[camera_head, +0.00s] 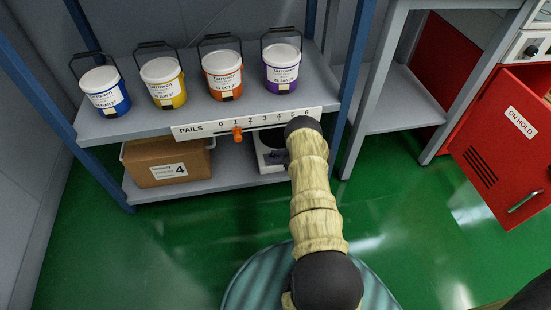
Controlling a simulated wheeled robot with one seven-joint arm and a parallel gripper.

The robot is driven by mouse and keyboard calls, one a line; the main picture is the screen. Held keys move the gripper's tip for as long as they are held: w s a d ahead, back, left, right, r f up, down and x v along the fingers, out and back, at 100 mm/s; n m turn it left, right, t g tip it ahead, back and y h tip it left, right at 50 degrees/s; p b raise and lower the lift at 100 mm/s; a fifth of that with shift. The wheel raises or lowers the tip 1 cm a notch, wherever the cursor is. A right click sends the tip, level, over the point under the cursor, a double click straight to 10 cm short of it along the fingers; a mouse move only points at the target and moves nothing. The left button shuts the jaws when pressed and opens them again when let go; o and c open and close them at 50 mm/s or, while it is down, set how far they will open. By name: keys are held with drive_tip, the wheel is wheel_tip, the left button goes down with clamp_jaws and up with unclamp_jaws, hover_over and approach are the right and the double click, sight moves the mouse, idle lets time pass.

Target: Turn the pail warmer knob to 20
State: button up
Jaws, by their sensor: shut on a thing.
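A white appliance (267,166), which looks like the pail warmer, stands on the lower shelf under the pails. My arm covers its right side. My gripper (279,157) shows only as a small dark part beside the far end of my arm, right against the front of the appliance. It is shut on what seems to be the knob there. The knob, its scale and the fingertips are hidden, so the setting cannot be read.
Several labelled pails, such as the purple one (282,74), stand on the upper shelf (150,119). A PAILS scale (262,122) with an orange slider (237,134) runs along its edge. A cardboard box (165,162) sits below left. A red door (505,140) hangs open at right. Green floor is clear.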

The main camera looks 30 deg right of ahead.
drive_tip(key=shift+n+y, duration=0.3)
drive_tip(key=o, duration=1)
drive_tip(key=shift+w, duration=0.1)
drive_tip(key=shift+g, duration=0.3)
drive_tip(key=p+v, duration=0.3)
drive_tip(key=v, duration=0.4)
drive_tip(key=shift+s, duration=0.25)
drive_tip(key=shift+c, duration=0.2)
